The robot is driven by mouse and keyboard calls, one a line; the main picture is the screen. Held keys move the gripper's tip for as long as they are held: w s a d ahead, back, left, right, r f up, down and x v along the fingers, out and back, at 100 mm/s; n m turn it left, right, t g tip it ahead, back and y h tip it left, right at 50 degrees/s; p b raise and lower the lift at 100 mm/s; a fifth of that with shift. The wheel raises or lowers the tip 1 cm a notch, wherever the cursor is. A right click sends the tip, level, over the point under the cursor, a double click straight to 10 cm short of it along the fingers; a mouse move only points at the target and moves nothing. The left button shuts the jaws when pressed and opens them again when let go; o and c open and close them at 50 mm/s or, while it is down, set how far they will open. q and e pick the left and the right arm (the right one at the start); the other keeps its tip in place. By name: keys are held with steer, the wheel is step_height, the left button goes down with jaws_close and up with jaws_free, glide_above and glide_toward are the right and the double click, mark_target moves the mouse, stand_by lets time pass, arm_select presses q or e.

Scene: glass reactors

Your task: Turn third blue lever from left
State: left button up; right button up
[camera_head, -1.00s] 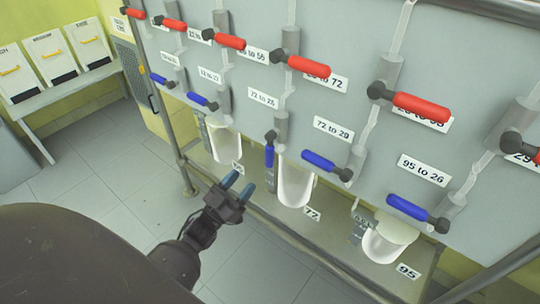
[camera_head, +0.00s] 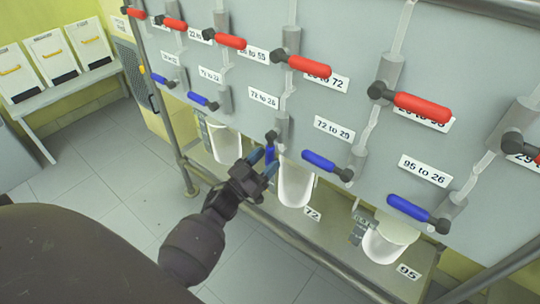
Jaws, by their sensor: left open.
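The third blue lever from the left (camera_head: 270,153) hangs pointing down from its dark pivot on the grey panel, below the "72 to 26" label. My left gripper (camera_head: 264,161) is open at this lever, with a blue-tipped finger on each side of its lower part. Whether the fingers touch it cannot be told. The other blue levers, the first (camera_head: 159,79), second (camera_head: 198,99), fourth (camera_head: 319,160) and fifth (camera_head: 408,207), lie roughly sideways along the panel. My right gripper is not in view.
A row of red levers (camera_head: 309,67) runs along the panel above. White vessels (camera_head: 295,183) stand on the shelf below the blue levers. A metal rail (camera_head: 290,238) runs along the shelf front. White bins (camera_head: 52,52) stand on a bench at far left, with open tiled floor between.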

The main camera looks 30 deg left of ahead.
arm_select(q)
steer(key=shift+x, duration=0.9)
jaws_close()
